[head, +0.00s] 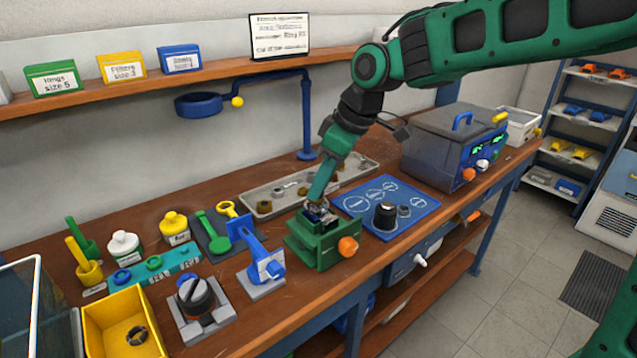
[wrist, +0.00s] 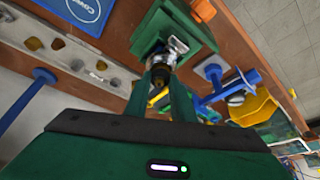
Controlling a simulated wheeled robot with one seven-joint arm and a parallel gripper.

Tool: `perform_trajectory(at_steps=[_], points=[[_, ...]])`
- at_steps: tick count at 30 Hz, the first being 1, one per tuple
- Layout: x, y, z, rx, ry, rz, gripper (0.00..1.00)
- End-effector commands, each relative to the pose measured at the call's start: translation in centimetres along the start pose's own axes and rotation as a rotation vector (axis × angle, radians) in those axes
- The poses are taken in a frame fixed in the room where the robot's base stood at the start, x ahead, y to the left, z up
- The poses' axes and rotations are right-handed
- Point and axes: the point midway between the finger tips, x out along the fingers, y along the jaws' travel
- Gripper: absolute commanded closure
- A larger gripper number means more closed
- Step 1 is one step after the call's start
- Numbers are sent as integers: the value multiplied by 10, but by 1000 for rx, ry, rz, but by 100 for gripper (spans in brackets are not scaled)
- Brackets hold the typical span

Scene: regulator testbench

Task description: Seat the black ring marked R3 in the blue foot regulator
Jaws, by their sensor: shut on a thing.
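My gripper (head: 317,203) reaches down into the top of the green vise (head: 318,243) on the bench. In the wrist view my fingers (wrist: 162,74) are closed on a small dark part (wrist: 160,62) at the vise. Whether this part is the ring R3 I cannot tell; no marking is readable. A regulator body in the vise is mostly hidden by my fingers, and its foot colour does not show clearly. A dark ring (head: 136,335) lies in the yellow bin (head: 97,320) at the front left.
A blue lever tool (head: 262,257) stands just left of the vise. A blue mat (head: 360,202) with a black cylinder (head: 385,215) lies to its right. A grey parts tray (head: 262,204) lies behind, and a grey lidded machine (head: 440,145) stands far right.

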Motion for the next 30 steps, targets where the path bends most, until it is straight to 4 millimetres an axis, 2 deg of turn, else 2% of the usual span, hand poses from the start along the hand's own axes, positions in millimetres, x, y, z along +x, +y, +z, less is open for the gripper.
perform_trajectory(at_steps=[22,23,25,30], points=[[8,0,3,0,0,0,98],[8,0,3,0,0,0,73],[8,0,3,0,0,0,56],[8,0,3,0,0,0,56]])
